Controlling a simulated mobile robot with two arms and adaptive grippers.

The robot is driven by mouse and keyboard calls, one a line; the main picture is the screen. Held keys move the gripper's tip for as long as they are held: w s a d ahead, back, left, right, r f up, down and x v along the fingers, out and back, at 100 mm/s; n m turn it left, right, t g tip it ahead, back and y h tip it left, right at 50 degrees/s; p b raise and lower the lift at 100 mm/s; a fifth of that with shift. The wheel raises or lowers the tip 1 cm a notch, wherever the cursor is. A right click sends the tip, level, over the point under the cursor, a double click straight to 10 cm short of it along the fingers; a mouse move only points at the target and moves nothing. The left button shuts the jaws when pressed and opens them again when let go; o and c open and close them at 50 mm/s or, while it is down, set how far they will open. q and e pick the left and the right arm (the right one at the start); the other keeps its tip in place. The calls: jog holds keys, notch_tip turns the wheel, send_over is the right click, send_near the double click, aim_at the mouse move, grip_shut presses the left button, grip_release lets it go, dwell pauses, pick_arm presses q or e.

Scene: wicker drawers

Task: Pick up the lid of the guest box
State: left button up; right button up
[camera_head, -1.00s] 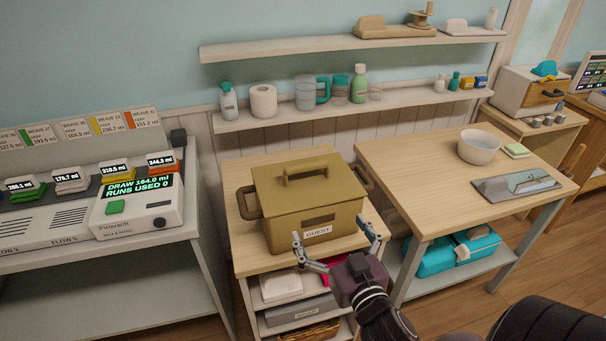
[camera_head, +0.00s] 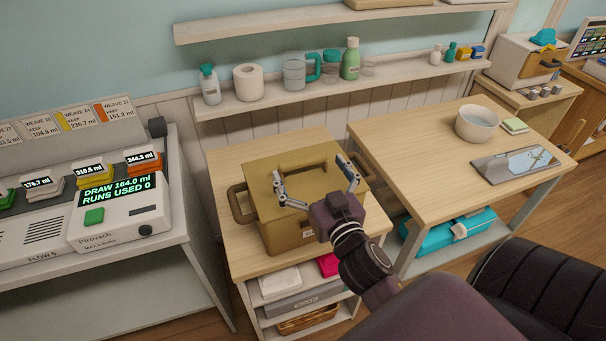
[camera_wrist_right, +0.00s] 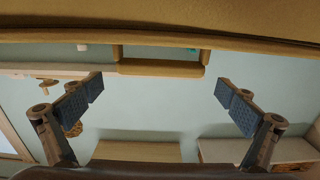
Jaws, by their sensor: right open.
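The guest box (camera_head: 285,238) is an ochre box with a side handle on its left, standing on the light wood cabinet top. Its lid (camera_head: 268,187) lies on it and carries a raised bar handle (camera_head: 300,166). The handle also shows in the right wrist view (camera_wrist_right: 160,68), ahead and between the fingers. My right gripper (camera_head: 313,174) is open and empty, above the lid's front part, with its fingers spread and pointing towards the handle. It hides part of the lid and most of the front label. My left gripper is not in view.
A wall shelf (camera_head: 330,92) with bottles, a paper roll and jars runs behind the box. A table (camera_head: 420,150) at the right holds a bowl (camera_head: 477,123) and a tablet-like panel (camera_head: 520,165). A dispenser machine (camera_head: 120,215) stands at the left.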

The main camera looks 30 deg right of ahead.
aim_at(305, 162)
jog(key=x, duration=0.2)
jog(key=shift+w+p, duration=0.3)
jog(key=shift+w, duration=0.05)
jog(key=shift+w+d+f, duration=0.15)
jog(key=shift+w, duration=0.15)
jog(key=c, duration=1.5)
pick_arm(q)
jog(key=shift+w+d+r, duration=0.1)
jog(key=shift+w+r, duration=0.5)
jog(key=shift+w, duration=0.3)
pick_arm(e)
jog(key=shift+o, duration=0.2)
